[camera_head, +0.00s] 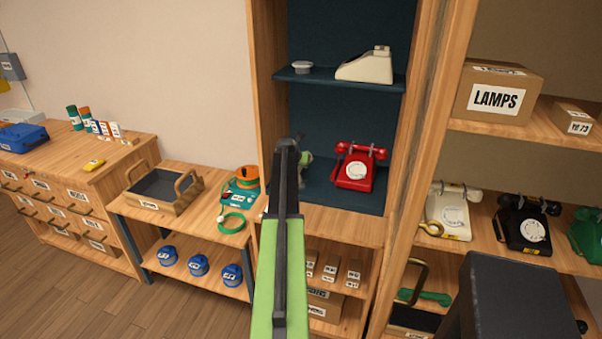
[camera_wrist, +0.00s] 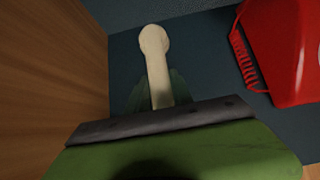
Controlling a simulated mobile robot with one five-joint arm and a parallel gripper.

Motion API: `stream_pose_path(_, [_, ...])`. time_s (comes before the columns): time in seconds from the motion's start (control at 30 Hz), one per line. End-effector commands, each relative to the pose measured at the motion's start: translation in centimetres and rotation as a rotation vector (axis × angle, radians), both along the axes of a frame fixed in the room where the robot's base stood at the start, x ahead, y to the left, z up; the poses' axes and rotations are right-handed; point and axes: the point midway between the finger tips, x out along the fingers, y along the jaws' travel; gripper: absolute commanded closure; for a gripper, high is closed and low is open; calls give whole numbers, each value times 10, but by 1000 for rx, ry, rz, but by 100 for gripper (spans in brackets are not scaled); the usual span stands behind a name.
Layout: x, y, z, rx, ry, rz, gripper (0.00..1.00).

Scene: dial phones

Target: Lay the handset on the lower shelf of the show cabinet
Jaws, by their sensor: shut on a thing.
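The cream handset (camera_wrist: 155,62) shows in the wrist view, its rounded end pointing away from me. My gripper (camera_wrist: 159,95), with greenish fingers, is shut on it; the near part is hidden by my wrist. In the head view my gripper (camera_head: 305,160) is inside the show cabinet (camera_head: 265,90), over the left part of the dark blue lower shelf (camera_head: 325,195), and my arm hides most of the handset. I cannot tell whether the handset touches the shelf. A red dial phone (camera_head: 357,168) stands right of my gripper, also in the wrist view (camera_wrist: 285,50).
The upper shelf (camera_head: 330,81) holds a cream phone body (camera_head: 368,66) and a small pale dish (camera_head: 302,66). The cabinet's wooden side wall (camera_wrist: 50,80) is close on the left. More phones stand on the right rack, including a black one (camera_head: 525,222).

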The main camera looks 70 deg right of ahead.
Motion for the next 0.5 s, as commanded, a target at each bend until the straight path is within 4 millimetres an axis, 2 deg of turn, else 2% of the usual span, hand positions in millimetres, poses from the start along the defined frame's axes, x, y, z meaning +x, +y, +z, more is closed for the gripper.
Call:
stream_pose_path(0.03, [0,0,-12,-1,0,0,100])
stream_pose_path(0.33, [0,0,-10,0,0,0,100])
stream_pose_path(0.37, [0,0,-9,0,0,0,70])
stream_pose_path(0.5, [0,0,-8,0,0,0,52])
